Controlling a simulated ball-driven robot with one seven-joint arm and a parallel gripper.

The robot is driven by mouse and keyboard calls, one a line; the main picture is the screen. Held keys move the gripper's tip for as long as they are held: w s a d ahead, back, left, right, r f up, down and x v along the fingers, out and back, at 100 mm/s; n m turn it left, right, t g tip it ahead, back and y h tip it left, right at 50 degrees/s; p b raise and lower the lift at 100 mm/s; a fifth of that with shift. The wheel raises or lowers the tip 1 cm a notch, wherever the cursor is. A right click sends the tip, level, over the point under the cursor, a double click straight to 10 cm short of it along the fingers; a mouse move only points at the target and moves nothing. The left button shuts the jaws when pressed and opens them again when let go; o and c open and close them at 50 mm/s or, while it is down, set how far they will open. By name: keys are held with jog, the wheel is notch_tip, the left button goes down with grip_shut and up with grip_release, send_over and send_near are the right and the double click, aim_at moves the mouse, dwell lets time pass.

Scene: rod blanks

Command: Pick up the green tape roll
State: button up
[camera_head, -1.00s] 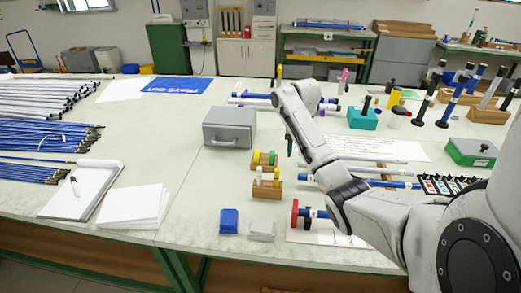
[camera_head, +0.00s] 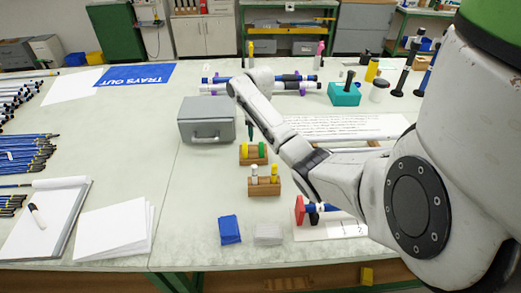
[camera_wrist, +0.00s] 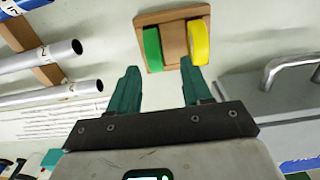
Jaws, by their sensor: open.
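The green tape roll (camera_wrist: 152,48) stands on edge in a wooden holder (camera_wrist: 172,17) beside a yellow tape roll (camera_wrist: 197,42). In the head view the green roll (camera_head: 262,150) is at the right of the holder and the yellow roll (camera_head: 244,151) at the left. My gripper (camera_wrist: 158,84) is open and empty, its two teal fingers apart. In the wrist view the fingertips lie just below the holder, with the green roll between their lines and apart from them. In the head view the gripper (camera_head: 250,130) shows only as a small dark teal tip behind the holder.
A grey metal box (camera_head: 206,120) stands close to the left of the holder. A second wooden block (camera_head: 265,187) with white and yellow pieces stands in front. Metal tubes (camera_wrist: 50,93) lie at the left in the wrist view. Bare tabletop lies left of the blocks.

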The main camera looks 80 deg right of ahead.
aim_at(261, 143)
jog(key=shift+s+f+p, duration=0.2)
jog(key=shift+f, duration=1.1)
jog(key=shift+s+f+p, duration=0.15)
jog(key=shift+s+f, duration=0.05)
jog(key=shift+f, duration=1.1)
grip_shut()
